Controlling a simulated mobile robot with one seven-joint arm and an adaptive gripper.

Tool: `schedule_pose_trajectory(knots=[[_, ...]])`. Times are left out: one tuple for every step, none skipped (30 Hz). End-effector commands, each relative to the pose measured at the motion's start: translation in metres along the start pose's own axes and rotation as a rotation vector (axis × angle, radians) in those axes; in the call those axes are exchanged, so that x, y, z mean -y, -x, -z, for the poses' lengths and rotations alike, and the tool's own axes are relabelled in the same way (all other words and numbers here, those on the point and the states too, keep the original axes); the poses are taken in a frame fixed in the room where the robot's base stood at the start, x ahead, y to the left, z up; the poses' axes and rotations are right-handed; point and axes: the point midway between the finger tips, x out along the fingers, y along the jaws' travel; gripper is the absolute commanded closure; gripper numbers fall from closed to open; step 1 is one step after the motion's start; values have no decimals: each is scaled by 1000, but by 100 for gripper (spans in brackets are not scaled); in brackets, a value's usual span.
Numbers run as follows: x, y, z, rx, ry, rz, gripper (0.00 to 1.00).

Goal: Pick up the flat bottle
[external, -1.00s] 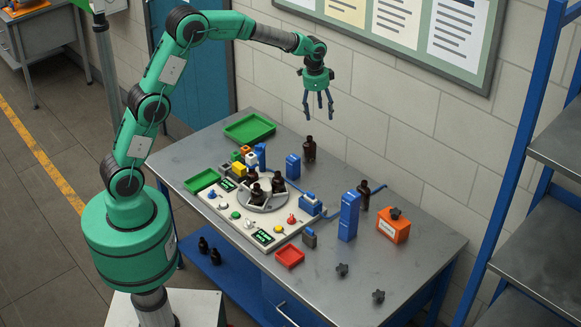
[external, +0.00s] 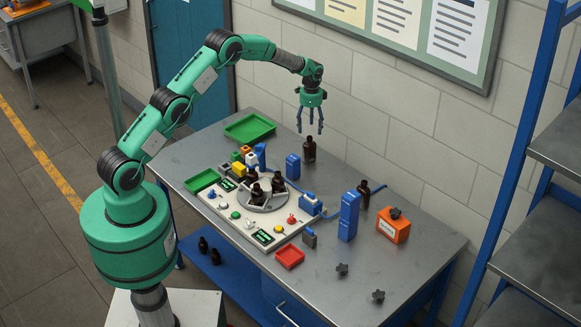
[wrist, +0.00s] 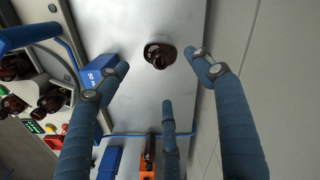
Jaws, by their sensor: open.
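A dark amber bottle (external: 309,151) stands upright near the back of the metal table. It is seen from above in the wrist view (wrist: 158,56), between my fingertips and slightly beyond them. My gripper (external: 310,126) hangs pointing down just above this bottle, its three blue fingers spread and empty. The open fingers also show in the wrist view (wrist: 160,76). Another dark bottle (external: 363,195) stands further right, beside a tall blue block. More dark bottles (external: 278,183) stand in the round holder. I cannot tell from these views which one is flat.
A blue block (external: 293,167) stands left of and in front of the nearest bottle, close to my left finger in the wrist view. A tall blue block (external: 348,216) and an orange box (external: 393,227) are further right. A blue cable crosses the table. The wall is close behind.

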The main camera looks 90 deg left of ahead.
Motion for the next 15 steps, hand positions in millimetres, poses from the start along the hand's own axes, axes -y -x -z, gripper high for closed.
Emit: schedule_pose_trajectory(knots=[[3, -2, -1, 0, 1, -1, 33], [4, -3, -2, 1, 0, -1, 33], [4, -4, -2, 1, 0, -1, 33], [5, -5, -2, 1, 0, -1, 33], [5, -5, -2, 1, 0, -1, 33], [5, -5, -2, 1, 0, -1, 33], [4, -5, -2, 1, 0, -1, 33], [4, -5, -2, 1, 0, -1, 33], [4, -5, -2, 1, 0, -1, 33], [4, -5, -2, 1, 0, -1, 33], [4, -5, -2, 1, 0, -1, 33], [4, -5, -2, 1, 0, -2, 33], [4, -5, -2, 1, 0, -2, 33], [4, -6, -2, 1, 0, -2, 33], [4, -7, -2, 2, 0, -2, 33]])
